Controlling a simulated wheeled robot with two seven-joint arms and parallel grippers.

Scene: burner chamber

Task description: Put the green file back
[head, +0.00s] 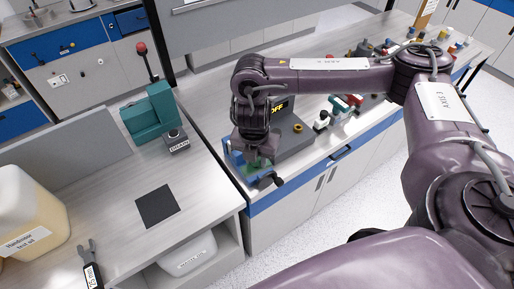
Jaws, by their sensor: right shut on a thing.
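My right gripper (257,160) reaches down over the bench at the middle of the head view, beside a grey box with a lit display. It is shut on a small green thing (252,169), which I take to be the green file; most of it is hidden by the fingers. A blue part (232,156) stands just left of the gripper, close to the green thing. I cannot tell whether the green thing touches it or the bench. My left gripper is not in view.
The grey box (292,136) is right behind the gripper. A teal device (150,115) with a red-knobbed lever stands on the left bench. A black square (157,206), a forked tool (91,265) and a yellowish canister (28,215) are nearer. Several small bottles and valves crowd the back right bench.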

